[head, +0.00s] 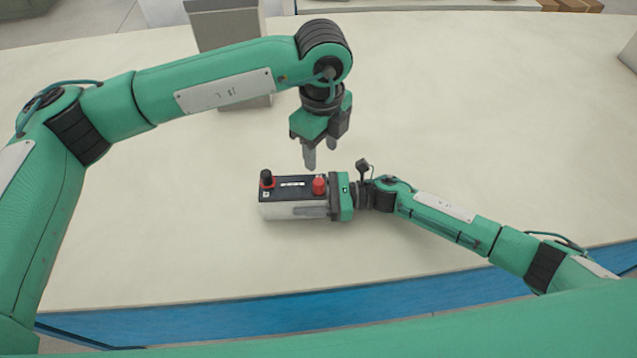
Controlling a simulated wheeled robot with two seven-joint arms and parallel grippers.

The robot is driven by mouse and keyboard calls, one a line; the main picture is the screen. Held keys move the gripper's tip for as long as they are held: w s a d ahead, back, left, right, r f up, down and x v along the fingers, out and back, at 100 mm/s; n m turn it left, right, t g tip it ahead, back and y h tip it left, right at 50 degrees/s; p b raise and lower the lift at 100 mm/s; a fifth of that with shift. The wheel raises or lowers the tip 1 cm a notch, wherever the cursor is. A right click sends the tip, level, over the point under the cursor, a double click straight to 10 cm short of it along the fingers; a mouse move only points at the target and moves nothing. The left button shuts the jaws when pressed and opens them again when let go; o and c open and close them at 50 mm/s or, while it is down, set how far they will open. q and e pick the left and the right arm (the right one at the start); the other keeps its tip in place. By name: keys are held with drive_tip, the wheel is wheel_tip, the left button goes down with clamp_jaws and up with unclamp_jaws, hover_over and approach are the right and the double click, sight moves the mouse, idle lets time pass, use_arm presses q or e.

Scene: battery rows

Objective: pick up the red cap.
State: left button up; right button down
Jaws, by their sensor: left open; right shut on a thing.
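The red cap (319,185) sits on the right end of the top of a battery (290,209), which has a dark top and a light body. A black cap (266,178) stands on the battery's left end. My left gripper (319,158) is open and empty, pointing down just above the red cap, its fingertips apart from it. My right gripper (322,208) comes from the right and is shut on the battery's right end. One right finger shows along the battery's front side; the other is hidden.
The battery is on a broad cream table (450,110) with a blue front edge (270,309). A grey box-like thing (225,28) stands at the back, partly behind my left arm.

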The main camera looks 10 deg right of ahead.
sight(319, 181)
use_arm(q)
drive_tip(key=f, duration=0.9)
drive_tip(key=shift+w+a+f, duration=0.2)
drive_tip(key=shift+f, duration=0.05)
drive_tip(key=c, duration=1)
